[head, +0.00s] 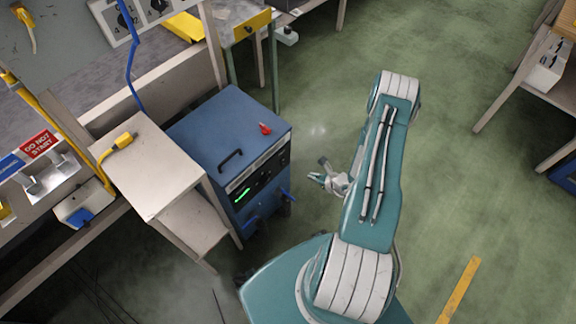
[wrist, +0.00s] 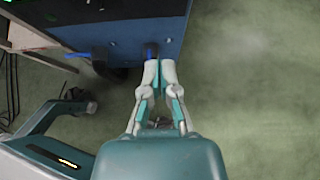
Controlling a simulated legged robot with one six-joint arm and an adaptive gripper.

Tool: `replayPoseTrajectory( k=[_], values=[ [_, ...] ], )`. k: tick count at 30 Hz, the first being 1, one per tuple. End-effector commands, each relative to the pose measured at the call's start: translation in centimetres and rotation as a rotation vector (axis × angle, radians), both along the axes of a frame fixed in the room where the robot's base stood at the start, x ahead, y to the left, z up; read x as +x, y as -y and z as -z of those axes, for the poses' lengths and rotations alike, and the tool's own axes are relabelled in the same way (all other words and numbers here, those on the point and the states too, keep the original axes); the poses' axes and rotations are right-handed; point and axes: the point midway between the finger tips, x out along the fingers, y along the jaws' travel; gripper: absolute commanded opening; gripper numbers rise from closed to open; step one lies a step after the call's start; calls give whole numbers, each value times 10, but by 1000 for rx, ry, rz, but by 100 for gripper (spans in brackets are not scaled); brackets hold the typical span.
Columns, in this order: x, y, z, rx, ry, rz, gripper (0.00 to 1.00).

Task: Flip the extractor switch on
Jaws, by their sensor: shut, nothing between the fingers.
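The extractor looks to be the blue cabinet (head: 225,125) left of my arm in the head view. A small red part (head: 265,128), which may be its switch, sits on top near the right edge. The front has a green lit display (head: 243,194) and dark knobs. In the wrist view the cabinet (wrist: 110,35) fills the top, with a dark and blue fitting (wrist: 150,50) at its edge. My gripper (head: 316,178) is right of the cabinet's front, apart from it in the head view. Its fingertips (wrist: 160,66) are together and empty, just below the fitting; contact is unclear.
A beige stand (head: 150,165) with a yellow plug (head: 122,142) adjoins the cabinet on the left. A bench with a "DO NOT START" sign (head: 40,144) is at far left. A table (head: 520,85) stands at right. Green floor (head: 450,170) is clear between.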

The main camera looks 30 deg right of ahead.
Motion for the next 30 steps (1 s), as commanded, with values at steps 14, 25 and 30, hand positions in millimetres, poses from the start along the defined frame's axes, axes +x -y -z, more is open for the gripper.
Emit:
replayPoseTrajectory(
  k=[14, 25, 30],
  values=[
    [36, -15, 27, -1, 0, -8, 0],
    [91, -34, 59, -2, 3, -7, 0],
    [109, -41, 61, -1, 1, -6, 0]
  ],
)
